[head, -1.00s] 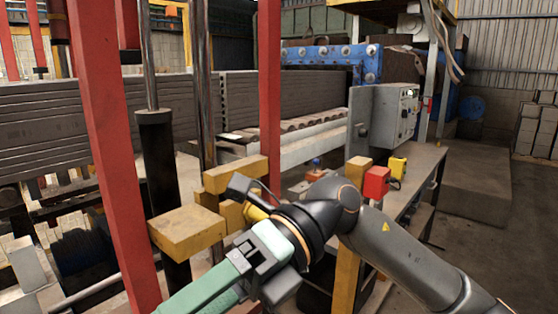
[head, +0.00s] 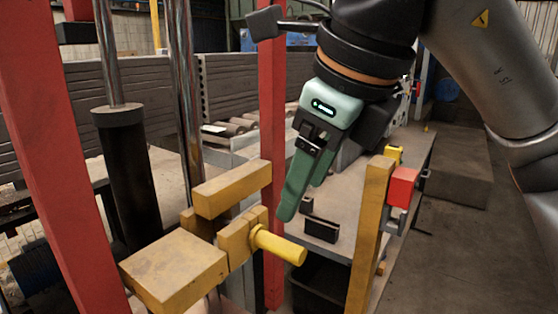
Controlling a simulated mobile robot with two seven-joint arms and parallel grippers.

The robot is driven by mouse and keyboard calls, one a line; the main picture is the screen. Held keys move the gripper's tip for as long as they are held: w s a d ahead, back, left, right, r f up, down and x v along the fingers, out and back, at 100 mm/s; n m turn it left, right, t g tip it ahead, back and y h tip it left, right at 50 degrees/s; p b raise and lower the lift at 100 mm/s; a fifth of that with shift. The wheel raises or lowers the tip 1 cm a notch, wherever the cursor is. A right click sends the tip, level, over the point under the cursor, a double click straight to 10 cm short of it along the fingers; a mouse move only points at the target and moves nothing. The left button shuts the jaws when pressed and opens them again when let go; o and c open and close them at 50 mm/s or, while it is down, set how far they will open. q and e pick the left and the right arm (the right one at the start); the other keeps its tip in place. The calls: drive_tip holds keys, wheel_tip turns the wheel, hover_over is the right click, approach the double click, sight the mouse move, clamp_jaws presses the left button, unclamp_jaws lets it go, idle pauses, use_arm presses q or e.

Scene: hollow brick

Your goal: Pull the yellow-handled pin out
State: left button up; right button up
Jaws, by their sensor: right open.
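The yellow-handled pin shows its round yellow handle (head: 279,246) in the head view, sticking out to the right from a yellow block (head: 237,241). The rest of the pin is hidden in the block. My right gripper (head: 303,207), with green fingers, points down above and a little right of the handle in the picture. It is open and empty, and it appears apart from the handle. My left gripper is not in view.
A yellow bar (head: 232,188) and a larger yellow block (head: 174,268) sit beside the pin. A red post (head: 272,110) stands behind, and a yellow post (head: 370,235) with a red box (head: 402,187) stands to the right. A grey bench (head: 335,205) lies behind the gripper.

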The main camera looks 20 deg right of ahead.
sight(281, 241)
drive_tip(key=b+x, duration=0.2)
drive_tip(key=x, duration=0.9)
drive_tip(key=shift+d, duration=0.1)
drive_tip(key=shift+w+f, duration=0.35)
drive_tip(key=shift+f, duration=0.25)
clamp_jaws()
